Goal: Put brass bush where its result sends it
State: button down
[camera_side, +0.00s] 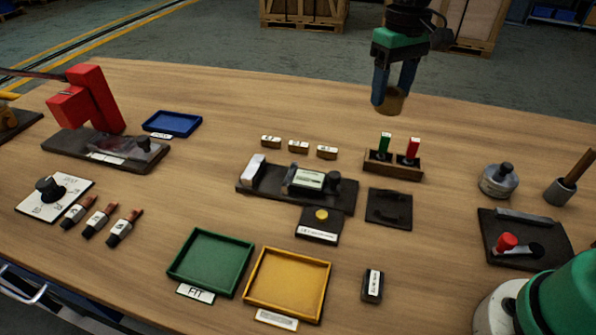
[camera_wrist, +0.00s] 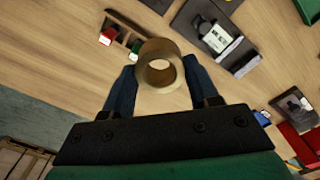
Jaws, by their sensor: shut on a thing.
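The brass bush (camera_side: 391,100) is a short brownish ring held between the fingers of my gripper (camera_side: 394,92), high above the far side of the table. In the wrist view the bush (camera_wrist: 160,64) shows its open bore, with a blue finger of my gripper (camera_wrist: 158,84) on each side. A green tray (camera_side: 211,262) with a label reading FIT and a yellow tray (camera_side: 288,283) with an unreadable label stand empty at the front. An empty blue tray (camera_side: 172,124) stands at the back left. A gauge fixture with a display (camera_side: 310,181) sits mid-table.
A wooden holder (camera_side: 393,166) carries a green and a red tag. Three small labelled blocks (camera_side: 298,147) lie behind the fixture. A red press (camera_side: 88,105) stands left, a dark plate with a red knob (camera_side: 507,243) right. Wood below my gripper is clear.

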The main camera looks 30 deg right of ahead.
jog(key=n, duration=2.3)
send_over(288, 284)
notch_tip(288, 284, down, 8)
jog(key=shift+f, duration=0.15)
jog(key=shift+f, duration=0.1)
jog(key=shift+f, duration=3.55)
jog(key=shift+f, duration=0.35)
jog(key=shift+c, duration=0.8)
grip_release()
